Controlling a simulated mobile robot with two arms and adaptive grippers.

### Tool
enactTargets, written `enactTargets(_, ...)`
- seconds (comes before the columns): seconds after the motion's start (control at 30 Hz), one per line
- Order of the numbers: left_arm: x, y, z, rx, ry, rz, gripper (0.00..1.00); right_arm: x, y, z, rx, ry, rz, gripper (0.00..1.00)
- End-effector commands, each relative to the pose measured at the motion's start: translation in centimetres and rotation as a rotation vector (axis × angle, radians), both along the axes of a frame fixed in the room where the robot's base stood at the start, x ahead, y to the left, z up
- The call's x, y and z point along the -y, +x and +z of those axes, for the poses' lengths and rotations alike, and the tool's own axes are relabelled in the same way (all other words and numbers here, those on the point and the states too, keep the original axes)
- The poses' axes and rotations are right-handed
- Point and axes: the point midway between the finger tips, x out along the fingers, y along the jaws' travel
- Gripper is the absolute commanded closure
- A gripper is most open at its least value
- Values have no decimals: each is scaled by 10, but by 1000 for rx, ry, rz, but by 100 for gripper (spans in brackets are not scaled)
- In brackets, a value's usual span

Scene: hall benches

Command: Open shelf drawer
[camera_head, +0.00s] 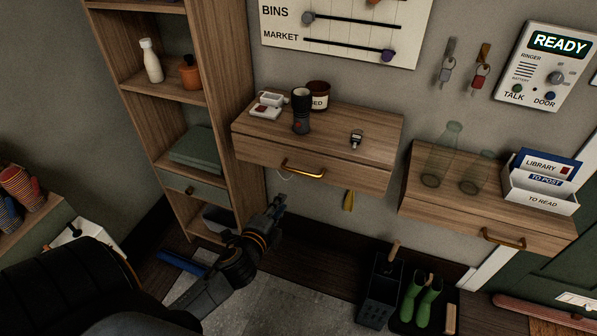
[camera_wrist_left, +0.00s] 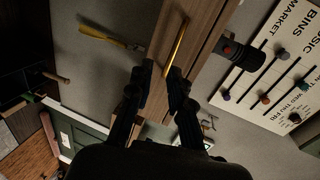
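A wooden wall shelf drawer (camera_head: 330,171) with a brass bar handle (camera_head: 303,170) is shut in the middle of the head view. The handle also shows in the left wrist view (camera_wrist_left: 178,42), ahead of my fingers. My left gripper (camera_head: 279,204) is open and empty, below and left of that handle in the head view. In the left wrist view its two fingers (camera_wrist_left: 163,78) are apart, with the handle's near end between their tips; I cannot tell whether they touch it. The tall shelf unit has a grey-green drawer (camera_head: 204,190) with a round knob, also shut. My right gripper is not in view.
A black flashlight (camera_head: 301,112), a labelled pot and small items stand on the middle wall shelf. A right wall drawer (camera_head: 470,205) carries glass bottles and a letter holder (camera_head: 540,184). Green boots (camera_head: 414,300) stand on the floor below. A yellow item (camera_head: 348,201) hangs under the shelf.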

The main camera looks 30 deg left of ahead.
Motion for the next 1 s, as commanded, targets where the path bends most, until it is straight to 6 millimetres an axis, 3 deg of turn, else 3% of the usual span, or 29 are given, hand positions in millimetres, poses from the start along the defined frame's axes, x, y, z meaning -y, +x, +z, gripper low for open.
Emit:
enactTargets(0.07,0,3,16,25,30,-6,80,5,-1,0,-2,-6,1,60)
enactTargets(0.17,-2,10,21,34,42,-8,80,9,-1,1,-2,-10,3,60)
enactTargets(0.47,-15,65,9,35,40,-6,80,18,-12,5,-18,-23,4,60)
enactTargets(0.7,-26,109,-2,33,38,-7,80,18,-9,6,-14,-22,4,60)
enactTargets(1.0,-31,133,-8,33,37,-8,80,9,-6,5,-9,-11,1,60)
